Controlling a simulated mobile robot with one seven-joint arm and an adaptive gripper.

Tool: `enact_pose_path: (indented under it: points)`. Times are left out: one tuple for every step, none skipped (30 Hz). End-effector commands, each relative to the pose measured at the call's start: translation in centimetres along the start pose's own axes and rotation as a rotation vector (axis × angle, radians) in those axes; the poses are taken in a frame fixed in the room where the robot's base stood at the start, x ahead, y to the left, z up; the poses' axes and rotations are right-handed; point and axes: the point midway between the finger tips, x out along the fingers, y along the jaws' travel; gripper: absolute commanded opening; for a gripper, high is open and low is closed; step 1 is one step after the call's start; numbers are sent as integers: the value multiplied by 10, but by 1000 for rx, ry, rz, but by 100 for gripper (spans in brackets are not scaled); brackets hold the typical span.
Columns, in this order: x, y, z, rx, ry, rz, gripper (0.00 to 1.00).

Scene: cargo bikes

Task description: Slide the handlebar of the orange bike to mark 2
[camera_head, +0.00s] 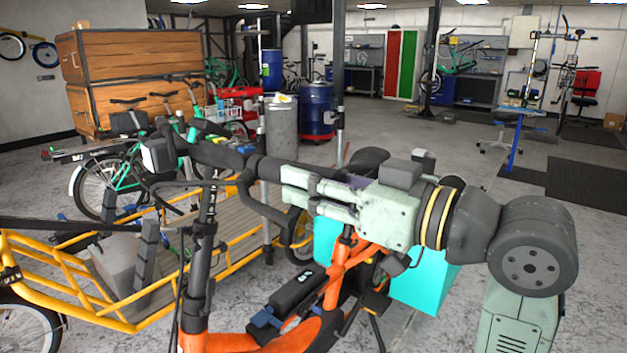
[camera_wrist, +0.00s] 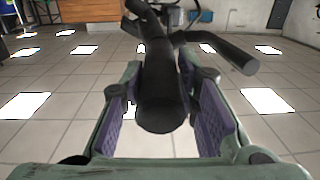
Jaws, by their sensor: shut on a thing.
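The orange bike (camera_head: 342,262) stands in front of me, with an upright black stem post (camera_head: 205,225) at its front. Its black handlebar (camera_head: 222,156) sits at the top of that post. My gripper (camera_head: 288,186) reaches in from the right and is shut on the handlebar's near end. In the wrist view, the dark round end of the handlebar (camera_wrist: 163,112) lies between my purple-padded fingers (camera_wrist: 162,80). Part of the grip is hidden behind my fingers in the head view. I cannot make out any numbered mark.
A yellow cargo bike with a wooden bed (camera_head: 232,245) stands close at the left. A cyan box (camera_head: 425,290) is behind the orange frame. Wooden crates (camera_head: 135,55) and a blue drum (camera_head: 315,108) stand farther back. The floor at right is mostly open.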

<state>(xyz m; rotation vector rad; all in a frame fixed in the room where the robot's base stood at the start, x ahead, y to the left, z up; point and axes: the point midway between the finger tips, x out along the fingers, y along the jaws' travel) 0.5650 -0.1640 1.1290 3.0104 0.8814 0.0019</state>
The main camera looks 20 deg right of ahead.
Motion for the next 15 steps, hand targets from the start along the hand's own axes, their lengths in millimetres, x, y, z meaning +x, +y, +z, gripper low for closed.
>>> enact_pose_path:
  points:
    - [0,0,0,0,0,0,5]
    - [0,0,0,0,0,0,3]
    - [0,0,0,0,0,0,0]
    - [0,0,0,0,0,0,0]
    - [0,0,0,0,0,0,0]
    - [0,0,0,0,0,0,0]
    - [0,0,0,0,0,0,0]
    - [0,0,0,0,0,0,0]
    - [0,0,0,0,0,0,0]
    - [0,0,0,0,0,0,0]
    - [0,0,0,0,0,0,0]
    - [0,0,0,0,0,0,0]
    - [0,0,0,0,0,0,0]
    - [0,0,0,0,0,0,0]
    - [0,0,0,0,0,0,0]
